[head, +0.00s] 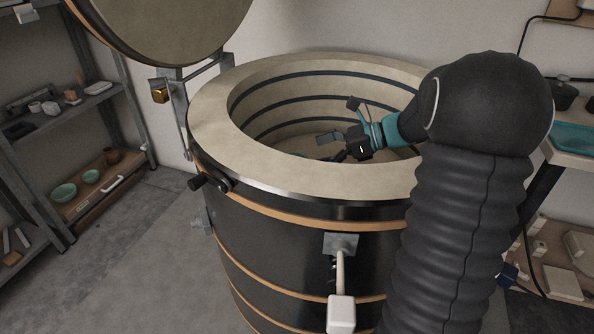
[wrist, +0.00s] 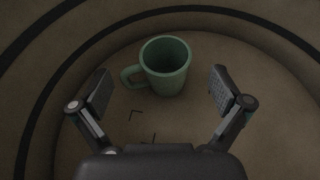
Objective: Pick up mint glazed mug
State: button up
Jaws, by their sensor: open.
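The mint glazed mug (wrist: 168,72) stands on the floor of the round kiln in the wrist view, with its handle to the left. My gripper (wrist: 160,90) is open, with one finger to the left of the mug and one to the right. Neither finger appears to touch the mug, and the handle lies between it and the left finger. In the head view my gripper (head: 343,140) is inside the kiln. There the mug is mostly hidden by the kiln rim and my arm.
The kiln's thick rim (head: 215,135) and ringed inner wall surround my gripper. Its lid (head: 165,25) stands raised at the upper left. A shelf (head: 90,190) with bowls is at the left. Another shelf unit (head: 575,150) stands at the right.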

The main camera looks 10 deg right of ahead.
jog(key=shift+w+a+f, duration=0.55)
jog(key=shift+a+f, duration=0.25)
jog(key=shift+f, duration=0.05)
jog(key=x, duration=0.4)
jog(key=shift+w+b, duration=0.15)
jog(key=shift+b, duration=0.2)
jog(key=c, duration=1.4)
